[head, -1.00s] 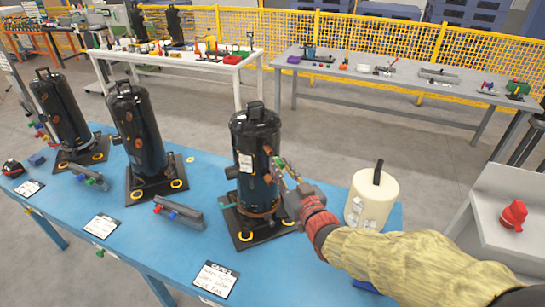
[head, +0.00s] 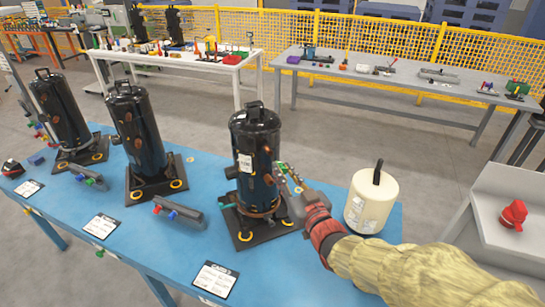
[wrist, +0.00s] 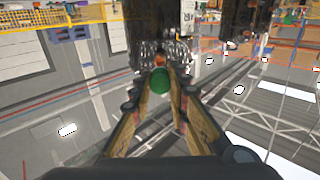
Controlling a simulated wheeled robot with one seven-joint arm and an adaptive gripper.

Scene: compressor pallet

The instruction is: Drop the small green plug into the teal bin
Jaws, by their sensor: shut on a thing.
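The small green plug (wrist: 159,83) shows as a round green end between my fingertips in the wrist view. My gripper (head: 283,170) is shut on it, at the right side of the nearest black compressor (head: 246,135). A copper-coloured stub (wrist: 159,61) shows right behind the plug in the wrist view. I cannot tell whether the plug still touches it. I cannot make out a teal bin in either view.
The compressors stand on black bases on a blue table (head: 130,235). A cream canister (head: 370,203) stands right of my gripper. White label cards (head: 215,280) lie along the front edge. A grey bench (head: 400,88) and a white bench (head: 225,68) stand behind, across open floor.

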